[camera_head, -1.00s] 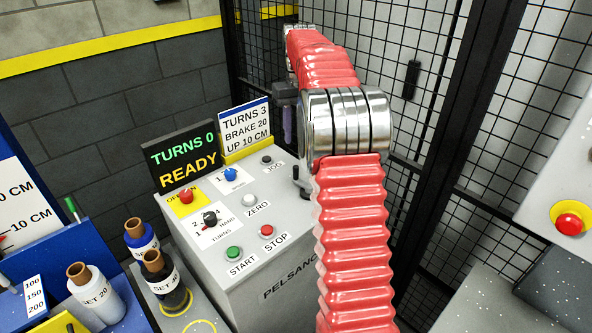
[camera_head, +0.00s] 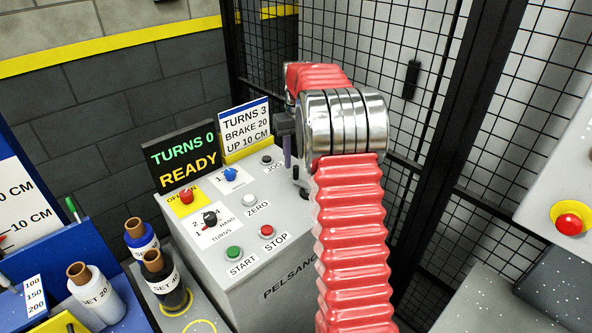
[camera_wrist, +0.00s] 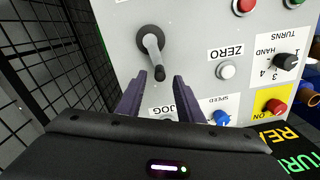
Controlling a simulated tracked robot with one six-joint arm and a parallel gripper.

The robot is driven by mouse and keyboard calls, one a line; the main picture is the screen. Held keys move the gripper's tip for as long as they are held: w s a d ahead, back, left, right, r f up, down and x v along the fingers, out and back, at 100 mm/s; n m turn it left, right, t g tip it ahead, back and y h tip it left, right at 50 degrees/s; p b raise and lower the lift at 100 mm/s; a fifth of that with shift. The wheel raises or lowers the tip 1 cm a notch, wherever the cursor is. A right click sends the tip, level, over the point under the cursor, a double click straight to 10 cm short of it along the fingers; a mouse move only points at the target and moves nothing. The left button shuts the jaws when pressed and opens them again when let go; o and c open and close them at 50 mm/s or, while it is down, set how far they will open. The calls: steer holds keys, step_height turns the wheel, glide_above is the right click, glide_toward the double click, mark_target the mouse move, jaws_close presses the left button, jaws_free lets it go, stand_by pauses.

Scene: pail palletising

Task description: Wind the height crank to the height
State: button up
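A crank with a grey arm and a dark knob (camera_wrist: 159,74) sits on the light grey control panel in the wrist view. In the head view the crank (camera_head: 303,188) shows beside my red arm, partly hidden by it. My gripper (camera_wrist: 159,98) is open, its two purple fingers pointing at the panel on either side of the knob's line. Nothing is between the fingers. In the head view my gripper (camera_head: 287,158) hangs above the panel near the JOG button. A sign (camera_head: 245,127) reads TURNS 3, BRAKE 20, UP 10 CM. The display (camera_head: 182,157) reads TURNS 0, READY.
A blue board with a CM scale (camera_head: 25,215) stands left, near bottles (camera_head: 97,295). Mesh fence (camera_head: 400,60) rises behind.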

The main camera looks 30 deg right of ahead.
mark_target(296, 166)
step_height(296, 166, down, 5)
stand_by(0.3)
steer(key=shift+c, duration=0.4)
jaws_close()
